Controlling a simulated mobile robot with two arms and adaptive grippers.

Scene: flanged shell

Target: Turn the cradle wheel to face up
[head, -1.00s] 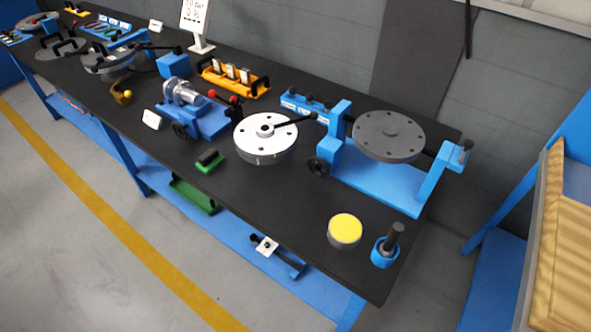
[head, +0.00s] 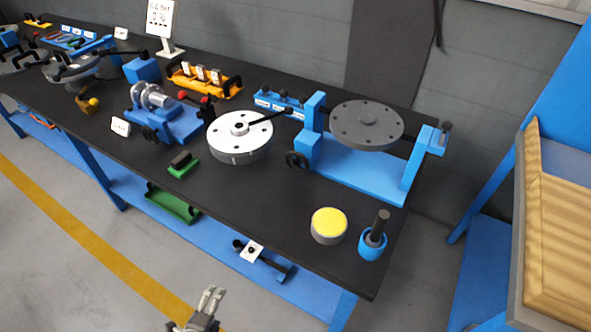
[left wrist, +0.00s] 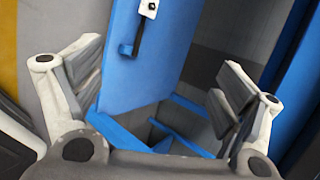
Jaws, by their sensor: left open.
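The blue cradle (head: 360,175) stands at the right end of the black bench. It carries a dark grey flanged disc (head: 366,125), whose broad face with bolt holes points up or nearly so. A small black handwheel (head: 298,161) sits on the cradle's left post, on the side toward me. My left gripper (head: 212,295) is low at the bottom edge of the head view, in front of the bench and well away from the cradle. In the left wrist view its fingers (left wrist: 158,88) are spread wide with nothing between them. My right gripper is not seen.
A white disc with a black handle (head: 240,135) lies left of the cradle. A yellow-topped puck (head: 328,224) and a blue cup with a dark rod (head: 374,238) stand near the front right corner. A lower blue shelf (head: 218,228) runs under the bench. A wooden-slatted crate (head: 560,230) is at right.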

